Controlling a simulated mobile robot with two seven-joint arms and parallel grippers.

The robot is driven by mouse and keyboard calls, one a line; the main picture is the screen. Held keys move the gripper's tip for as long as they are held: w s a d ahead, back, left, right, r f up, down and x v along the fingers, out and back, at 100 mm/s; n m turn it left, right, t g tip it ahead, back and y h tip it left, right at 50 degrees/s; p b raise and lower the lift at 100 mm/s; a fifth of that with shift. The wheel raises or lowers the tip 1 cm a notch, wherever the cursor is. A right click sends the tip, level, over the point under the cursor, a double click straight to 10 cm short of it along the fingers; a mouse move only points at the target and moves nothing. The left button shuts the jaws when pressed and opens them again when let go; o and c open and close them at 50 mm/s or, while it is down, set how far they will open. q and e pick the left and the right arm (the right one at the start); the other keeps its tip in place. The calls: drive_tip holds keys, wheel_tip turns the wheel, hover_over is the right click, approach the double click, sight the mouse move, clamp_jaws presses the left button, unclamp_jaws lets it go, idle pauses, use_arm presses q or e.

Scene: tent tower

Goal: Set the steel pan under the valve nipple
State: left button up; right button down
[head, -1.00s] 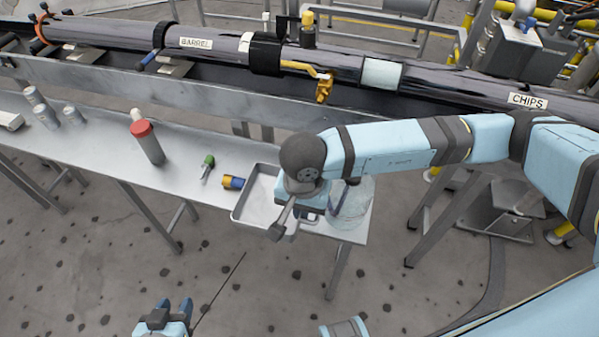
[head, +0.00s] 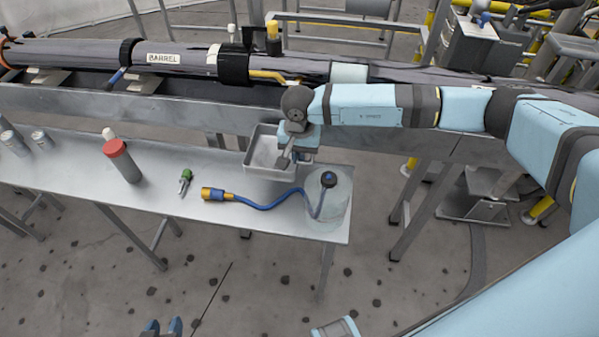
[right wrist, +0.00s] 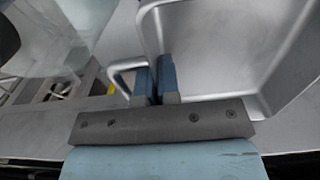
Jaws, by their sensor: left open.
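The steel pan (head: 262,156) shows in the head view at the bench's back edge, against the long trough, and looks raised. My right gripper (head: 293,150) is at its right end. In the right wrist view the blue fingers (right wrist: 155,82) are shut on the loop handle beside the pan wall (right wrist: 225,50). The yellow valve lever (head: 266,75) shows on the dark barrel pipe above the pan. The nipple is hidden behind my right arm. My left gripper (head: 163,327) is at the bottom edge, open and empty, its fingertips apart.
The trough wall (head: 180,108) runs behind the bench.

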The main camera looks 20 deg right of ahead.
wheel_tip(320, 180, down, 8)
drive_tip(key=shift+r, duration=0.2)
use_arm(q)
drive_tip(key=shift+d, duration=0.15)
use_arm(e)
drive_tip(key=shift+w+d+f, duration=0.15)
drive_tip(key=shift+w+f, duration=0.1)
drive_tip(key=shift+f, duration=0.05)
drive_tip(key=shift+f+b, duration=0.6)
drive_tip(key=shift+b, duration=0.05)
drive_tip(key=c, duration=1.4)
unclamp_jaws()
use_arm(q)
drive_tip(key=shift+a+f, duration=0.1)
drive_tip(key=shift+a, duration=0.1)
use_arm(e)
drive_tip(key=shift+o, duration=0.3)
drive_tip(key=shift+r, duration=0.1)
